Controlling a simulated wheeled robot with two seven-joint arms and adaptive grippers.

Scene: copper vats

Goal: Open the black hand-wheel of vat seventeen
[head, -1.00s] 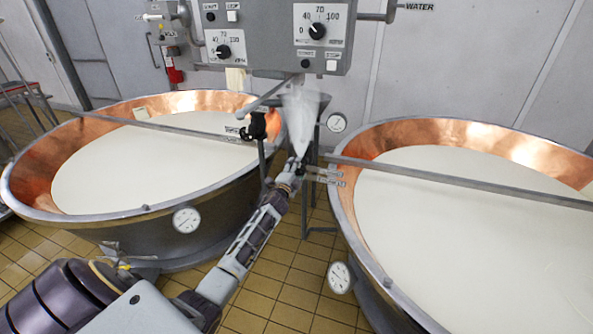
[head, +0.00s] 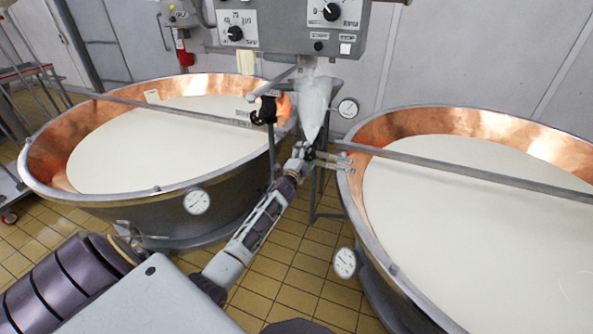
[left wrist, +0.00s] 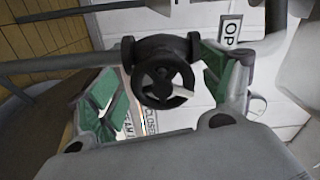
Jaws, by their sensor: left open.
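The black hand-wheel (head: 263,112) is on the pipework between two copper vats, beside the rim of the left vat (head: 40,180). In the left wrist view the wheel (left wrist: 162,82) faces the camera, with a pale bar across its lower right. My left gripper (head: 335,158) is in the gap between the vats, to the lower right of the wheel in the head view. In the left wrist view its green-padded fingers (left wrist: 158,88) are open, one on each side of the wheel. Contact cannot be told. My right gripper is out of view. No vat number is readable.
The right vat (head: 350,205) is close to my left gripper; both vats hold white liquid. Dials (head: 347,108) are nearby. Tiled floor (head: 290,265) shows between the vats.

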